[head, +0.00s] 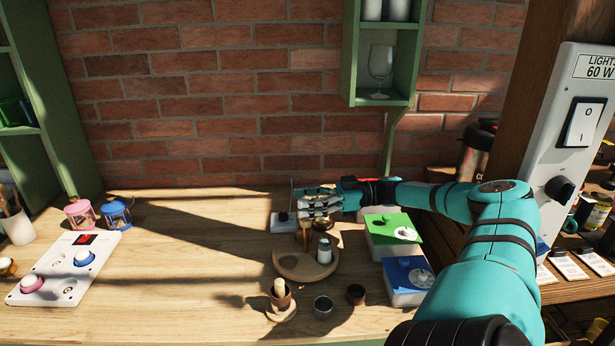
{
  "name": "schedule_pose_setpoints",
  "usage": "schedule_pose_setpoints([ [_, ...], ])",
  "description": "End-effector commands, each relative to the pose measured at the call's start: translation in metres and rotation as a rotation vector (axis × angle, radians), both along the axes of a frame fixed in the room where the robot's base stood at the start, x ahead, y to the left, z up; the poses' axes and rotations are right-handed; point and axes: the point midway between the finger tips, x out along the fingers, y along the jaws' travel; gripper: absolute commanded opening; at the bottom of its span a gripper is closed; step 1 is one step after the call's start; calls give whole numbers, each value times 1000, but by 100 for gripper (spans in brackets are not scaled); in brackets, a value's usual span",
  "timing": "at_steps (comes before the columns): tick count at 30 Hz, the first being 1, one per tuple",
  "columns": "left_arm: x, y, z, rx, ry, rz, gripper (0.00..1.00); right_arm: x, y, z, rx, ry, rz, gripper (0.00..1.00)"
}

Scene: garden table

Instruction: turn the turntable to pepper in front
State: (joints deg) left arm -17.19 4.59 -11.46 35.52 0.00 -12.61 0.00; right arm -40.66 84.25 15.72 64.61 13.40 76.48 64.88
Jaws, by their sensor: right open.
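The wooden turntable (293,268) stands on the table near its middle. A shaker with a pale body and dark top (325,251) stands on its right side. A brown upright item (303,236) stands towards the back, partly under my gripper. I cannot tell which item is the pepper. My right gripper (304,208) is open, above the back of the turntable, with its arm coming in from the right. Its fingers hide part of the turntable's back. My left gripper is not in view.
The table's left middle is clear.

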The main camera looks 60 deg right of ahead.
Motion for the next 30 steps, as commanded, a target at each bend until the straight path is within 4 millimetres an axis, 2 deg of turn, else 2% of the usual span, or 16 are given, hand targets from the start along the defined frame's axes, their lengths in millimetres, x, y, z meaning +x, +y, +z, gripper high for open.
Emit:
schedule_pose_setpoints([
  [12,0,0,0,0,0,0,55,-2,-2,38,-2,-2,-5,51],
  [25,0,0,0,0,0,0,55,-2,-3,43,-4,1,-7,51],
  [30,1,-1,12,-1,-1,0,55,-2,-3,54,-4,1,-7,51],
])
